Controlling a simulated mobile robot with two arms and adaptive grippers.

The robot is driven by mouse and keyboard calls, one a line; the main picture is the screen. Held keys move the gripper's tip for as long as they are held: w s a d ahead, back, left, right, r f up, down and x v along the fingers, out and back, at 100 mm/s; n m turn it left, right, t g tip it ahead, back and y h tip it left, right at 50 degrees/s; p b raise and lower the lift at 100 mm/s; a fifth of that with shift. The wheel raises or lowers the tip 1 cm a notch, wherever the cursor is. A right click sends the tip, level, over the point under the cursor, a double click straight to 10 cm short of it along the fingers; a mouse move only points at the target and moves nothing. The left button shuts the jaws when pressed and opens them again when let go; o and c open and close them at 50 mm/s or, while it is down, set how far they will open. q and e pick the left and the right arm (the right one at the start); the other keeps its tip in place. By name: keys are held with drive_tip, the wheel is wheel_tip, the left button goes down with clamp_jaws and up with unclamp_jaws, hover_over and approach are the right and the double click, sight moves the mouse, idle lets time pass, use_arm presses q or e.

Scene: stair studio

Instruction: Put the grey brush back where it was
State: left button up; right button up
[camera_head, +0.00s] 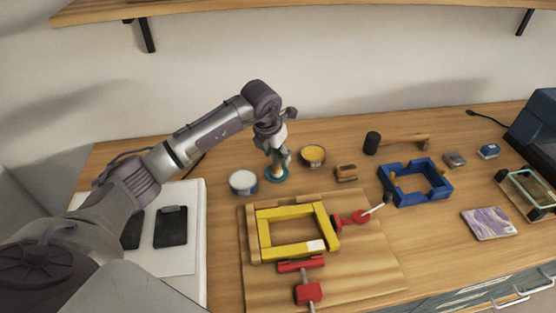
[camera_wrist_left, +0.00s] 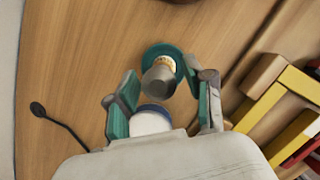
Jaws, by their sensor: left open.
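A short grey upright piece with a pale, yellowish band, which looks like the grey brush (camera_wrist_left: 160,78), stands at the teal round base (camera_wrist_left: 153,52) in the left wrist view. In the head view the teal base (camera_head: 270,178) lies on the table below my left gripper (camera_head: 278,154), and the brush is hard to tell apart from the gripper. In the left wrist view my left gripper (camera_wrist_left: 162,95) is open, its teal-padded fingers apart on either side of the view of the brush. Whether they touch it cannot be told. My right gripper is not in view.
A white tin (camera_head: 243,181) stands left of the base, a bowl with yellow contents (camera_head: 313,154) to its right. A yellow frame (camera_head: 264,236) with red clamps lies on a wooden board (camera_head: 375,270) in front. A wooden block (camera_head: 346,172) and blue frame (camera_head: 430,196) are farther right.

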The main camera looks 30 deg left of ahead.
use_arm(q)
drive_tip(key=b+v, duration=0.1)
drive_tip(key=v, duration=0.8)
drive_tip(key=shift+b, duration=0.35)
